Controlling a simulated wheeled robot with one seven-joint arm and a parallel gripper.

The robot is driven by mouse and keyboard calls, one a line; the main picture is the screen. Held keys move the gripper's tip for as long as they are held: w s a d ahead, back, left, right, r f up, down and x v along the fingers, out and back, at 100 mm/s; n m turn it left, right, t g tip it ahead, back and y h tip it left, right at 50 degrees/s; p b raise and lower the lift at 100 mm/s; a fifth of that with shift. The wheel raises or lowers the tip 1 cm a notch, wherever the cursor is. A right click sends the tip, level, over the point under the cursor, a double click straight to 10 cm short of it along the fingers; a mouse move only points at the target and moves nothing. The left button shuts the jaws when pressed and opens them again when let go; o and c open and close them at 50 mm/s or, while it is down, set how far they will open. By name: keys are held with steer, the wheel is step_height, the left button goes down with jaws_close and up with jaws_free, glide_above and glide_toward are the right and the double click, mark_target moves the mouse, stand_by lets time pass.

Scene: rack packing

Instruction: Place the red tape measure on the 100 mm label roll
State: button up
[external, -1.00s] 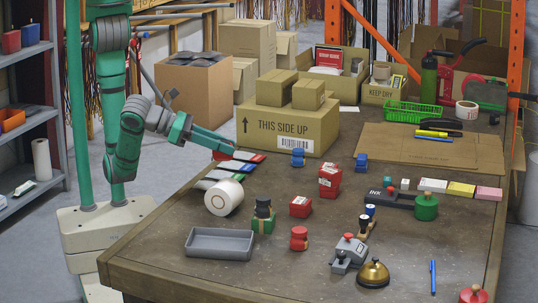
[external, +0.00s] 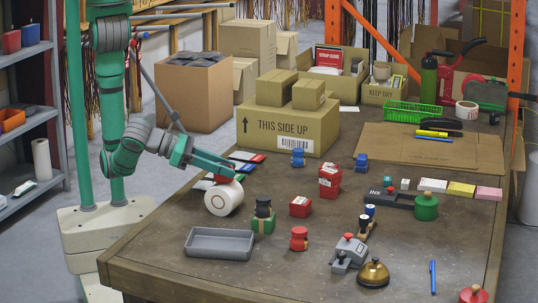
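The red tape measure (external: 223,176) is in my gripper (external: 234,170), between the fingers and partly hidden by them. It is over the white label roll (external: 222,199), which lies on its side near the table's left edge with a round end facing the camera. I take this roll to be the 100 mm one; no size can be read on it. The tape measure is close above the roll's top; I cannot tell whether they touch.
Flat cards with coloured ends (external: 245,157) lie behind the roll. A green stamp-like item with a dark top (external: 263,217) and a grey tray (external: 220,244) are in front. A "THIS SIDE UP" carton (external: 287,130) stands behind. Red blocks are to the right.

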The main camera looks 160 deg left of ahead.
steer(key=shift+o, duration=0.9)
steer(key=shift+r, duration=0.1)
steer(key=shift+r, duration=0.15)
steer(key=v, duration=1.2)
steer(key=shift+w, duration=0.1)
